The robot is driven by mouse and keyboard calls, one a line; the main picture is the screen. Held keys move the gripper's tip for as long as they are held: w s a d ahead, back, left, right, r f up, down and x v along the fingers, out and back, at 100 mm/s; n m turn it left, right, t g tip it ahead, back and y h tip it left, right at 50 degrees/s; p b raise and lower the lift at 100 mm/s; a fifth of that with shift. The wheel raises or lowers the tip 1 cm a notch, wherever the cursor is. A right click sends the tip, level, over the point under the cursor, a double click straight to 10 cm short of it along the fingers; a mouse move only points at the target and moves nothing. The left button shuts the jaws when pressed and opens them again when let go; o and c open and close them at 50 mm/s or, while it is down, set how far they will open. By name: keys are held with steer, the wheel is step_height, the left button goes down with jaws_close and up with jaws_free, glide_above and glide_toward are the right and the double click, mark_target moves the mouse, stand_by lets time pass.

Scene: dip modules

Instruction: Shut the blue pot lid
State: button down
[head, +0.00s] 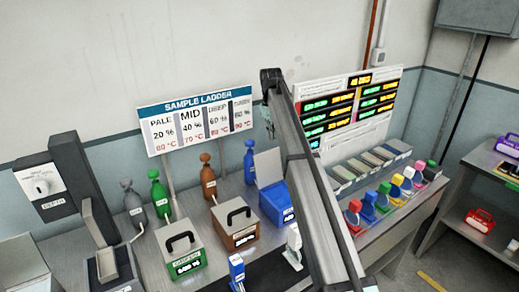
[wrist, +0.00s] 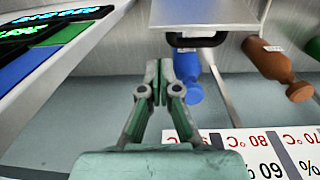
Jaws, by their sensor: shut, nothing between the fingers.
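The blue pot (head: 275,208) is a blue box on the bench, partly covered by my arm. Its grey lid (head: 267,166) stands raised at the back of the box, so the pot is open. In the wrist view the grey lid (wrist: 205,12) is at the top, with its black handle (wrist: 212,41) below it. My gripper (wrist: 166,66) is shut and empty, apart from the handle and below it in that picture. In the head view my gripper (head: 269,132) hangs above the lid, near the sign.
Green (head: 184,258) and brown (head: 236,230) pots with handled lids stand to the left. Colored bottles, including a blue one (head: 249,162), stand behind. The sample ladder sign (head: 199,118) and a display board (head: 345,105) rise at the back. Several colored modules (head: 383,199) line the right side.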

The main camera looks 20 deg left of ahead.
steer(key=a+r+g+h, duration=0.1)
steer(key=a, duration=0.4)
step_height(320, 180, down, 10)
steer(key=d+p, duration=0.1)
steer(key=p, duration=0.3)
steer(key=shift+s+d+r, duration=0.2)
steer(key=shift+s+r, duration=0.05)
